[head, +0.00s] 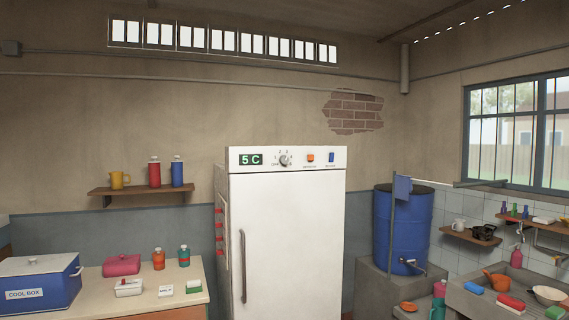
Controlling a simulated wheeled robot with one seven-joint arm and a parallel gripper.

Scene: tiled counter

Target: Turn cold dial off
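A white refrigerator (290,230) stands upright against the wall near the middle of the head view, with its door shut. A small round dial (284,160) with numbers around it sits on the panel along its top. Its pointer setting is too small to read. Left of the dial, a green display (250,159) reads "5 C". Right of it are an orange switch (310,157) and a blue switch (331,157). My gripper does not show in this view.
A long vertical handle (242,265) stands out from the refrigerator door. A counter (150,303) with a blue cool box (38,284) is on the left. A blue barrel (403,225) on a concrete block is on the right. The space before the dial looks clear.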

